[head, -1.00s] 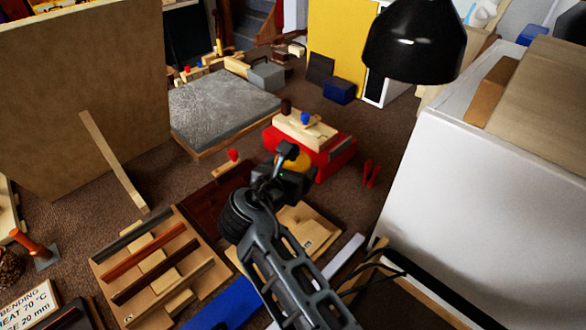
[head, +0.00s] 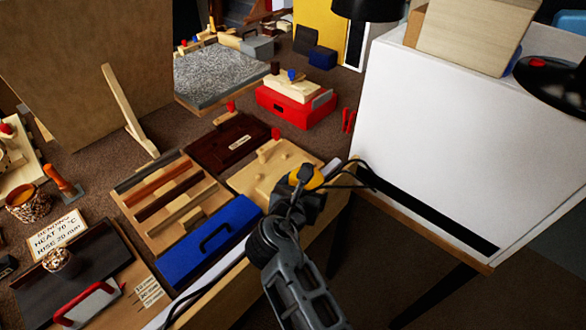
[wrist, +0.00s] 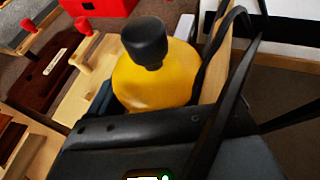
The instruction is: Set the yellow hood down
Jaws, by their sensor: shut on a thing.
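The yellow hood (head: 314,180) is a rounded yellow cap, partly hidden in the head view by my gripper (head: 300,187). In the wrist view the hood (wrist: 157,82) shows large, with a black knob on top, tilted a little. My gripper is shut on it, though the fingertips are mostly hidden. The hood appears near the right end of a light wooden board with pegs (head: 262,178). I cannot tell whether it touches anything below.
A blue case (head: 207,246) and a slatted wooden rack (head: 150,180) lie left of my gripper. A dark red box (head: 228,140) and a bright red box (head: 296,112) are behind. A large white box (head: 440,145) stands at right. Black cables hang beside my gripper.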

